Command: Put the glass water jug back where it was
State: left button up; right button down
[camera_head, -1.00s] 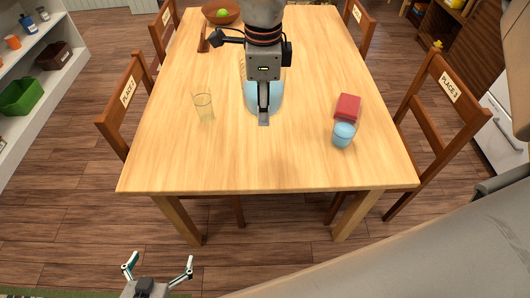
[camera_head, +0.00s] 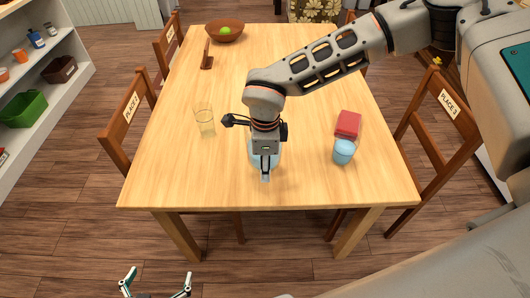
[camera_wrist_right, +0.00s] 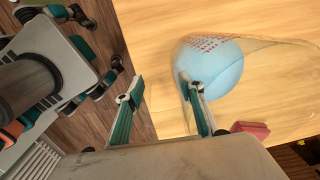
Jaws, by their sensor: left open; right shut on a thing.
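The glass water jug (camera_head: 278,158), with light-blue contents, is over the near middle of the wooden table (camera_head: 300,190). My right gripper (camera_head: 265,172) covers most of it in the head view. In the right wrist view the clear jug (camera_wrist_right: 218,68) shows a patch of red dots and a round blue mass inside. My right gripper (camera_wrist_right: 162,105) is shut on the jug, one finger overlapping its glass wall. The part between the fingers is hard to make out. I cannot tell whether the jug touches the table. My left gripper (camera_head: 155,284) is open and empty, low in front of the table.
A clear drinking glass (camera_head: 205,122) stands left of the jug. A bowl (camera_head: 225,31) with green fruit is at the far end. Chairs (camera_head: 127,115) flank the table. The table's middle is largely clear.

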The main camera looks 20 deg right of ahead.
jog(key=shift+w+f, duration=0.1)
jog(key=shift+f, duration=2.2)
jog(key=shift+f, duration=0.1)
jog(key=c, duration=1.3)
grip_release()
jog(key=shift+f, duration=0.1)
jog(key=r, duration=0.8)
jog(key=s+r, duration=0.1)
jog(key=r, duration=0.3)
jog(key=shift+r+b, duration=0.15)
jog(key=shift+b, duration=0.2)
